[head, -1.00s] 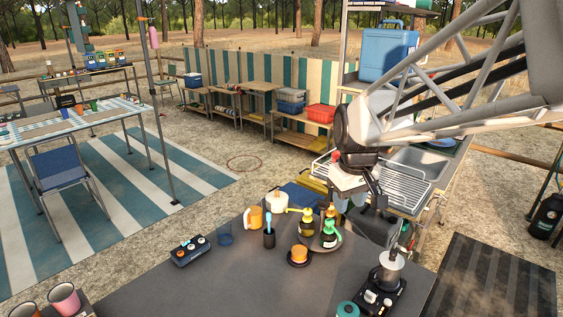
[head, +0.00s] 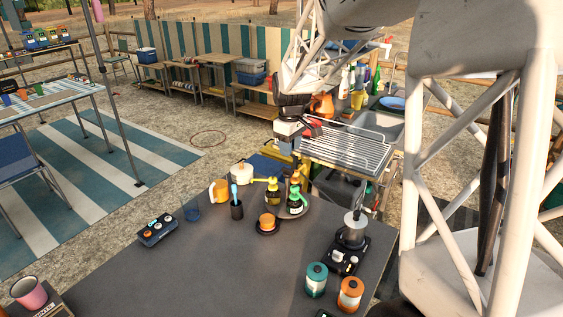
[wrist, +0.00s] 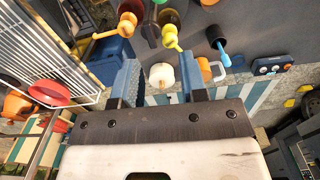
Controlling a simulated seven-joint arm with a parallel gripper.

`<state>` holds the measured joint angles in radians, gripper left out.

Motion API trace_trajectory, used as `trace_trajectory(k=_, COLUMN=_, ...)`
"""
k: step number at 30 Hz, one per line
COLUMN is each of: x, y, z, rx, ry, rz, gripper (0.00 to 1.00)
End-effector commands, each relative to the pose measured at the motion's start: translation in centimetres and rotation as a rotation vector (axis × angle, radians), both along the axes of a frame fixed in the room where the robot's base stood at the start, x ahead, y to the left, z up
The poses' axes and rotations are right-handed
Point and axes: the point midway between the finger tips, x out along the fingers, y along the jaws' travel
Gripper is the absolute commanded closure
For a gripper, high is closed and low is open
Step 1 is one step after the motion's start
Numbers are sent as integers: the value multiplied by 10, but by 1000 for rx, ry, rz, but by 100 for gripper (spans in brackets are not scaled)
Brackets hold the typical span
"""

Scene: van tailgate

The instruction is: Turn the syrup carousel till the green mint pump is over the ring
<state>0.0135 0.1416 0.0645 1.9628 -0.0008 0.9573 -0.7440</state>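The syrup carousel (head: 304,214) is a dark round base on the grey counter in the head view, with several pump bottles. The green mint pump (head: 296,204) is at its front right. The yellow pump (head: 272,193) is at the left, its spout pointing left. An orange-topped pump (head: 295,180) is at the back; an orange pump also shows in the wrist view (wrist: 128,22). I cannot make out the ring with certainty. My gripper (wrist: 158,65) is open and empty, beyond the carousel, with the white pot (wrist: 161,75) seen between its fingers. The green pump is not visible in the wrist view.
A dark holder (head: 236,210) with a blue tool is left. A burner with a metal pot (head: 353,229) is right. Teal (head: 316,280) and orange (head: 350,294) canisters stand in front.

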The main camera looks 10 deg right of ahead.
Motion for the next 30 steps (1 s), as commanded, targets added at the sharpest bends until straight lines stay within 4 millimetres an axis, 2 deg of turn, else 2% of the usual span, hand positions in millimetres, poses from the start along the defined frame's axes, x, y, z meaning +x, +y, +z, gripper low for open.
trace_trajectory(k=3, x=17, y=0, z=-10, rx=1, ry=9, rz=29, gripper=61)
trace_trajectory(k=9, x=29, y=-1, z=-17, rx=1, ry=15, rz=54, gripper=61)
trace_trajectory(k=23, x=30, y=-1, z=-20, rx=0, ry=16, rz=55, gripper=61)
trace_trajectory(k=30, x=29, y=-1, z=-36, rx=0, ry=17, rz=55, gripper=61)
